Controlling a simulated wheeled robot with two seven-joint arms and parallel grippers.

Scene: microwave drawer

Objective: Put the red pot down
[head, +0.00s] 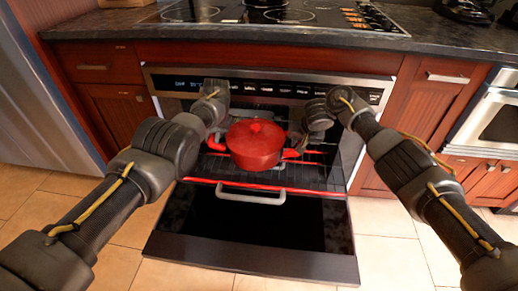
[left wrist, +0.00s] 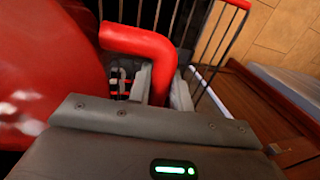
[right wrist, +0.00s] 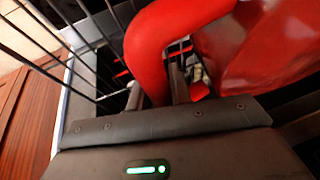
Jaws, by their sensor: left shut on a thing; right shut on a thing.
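The red pot (head: 255,146), with its lid and knob on, is upright at the mouth of the open oven, over the wire rack (head: 310,180). I cannot tell whether its base touches the rack. My left gripper (head: 217,138) is shut on the pot's left handle, which shows as a red bent bar in the left wrist view (left wrist: 145,50). My right gripper (head: 299,146) is shut on the opposite handle, seen in the right wrist view (right wrist: 160,45). The pot's body fills one side of each wrist view.
The oven door (head: 250,235) is folded down in front, with a grey handle (head: 250,197). A black cooktop (head: 270,12) and dark counter (head: 110,22) lie above. Red cabinets (head: 430,100) flank the oven. A second appliance (head: 492,115) stands at the right.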

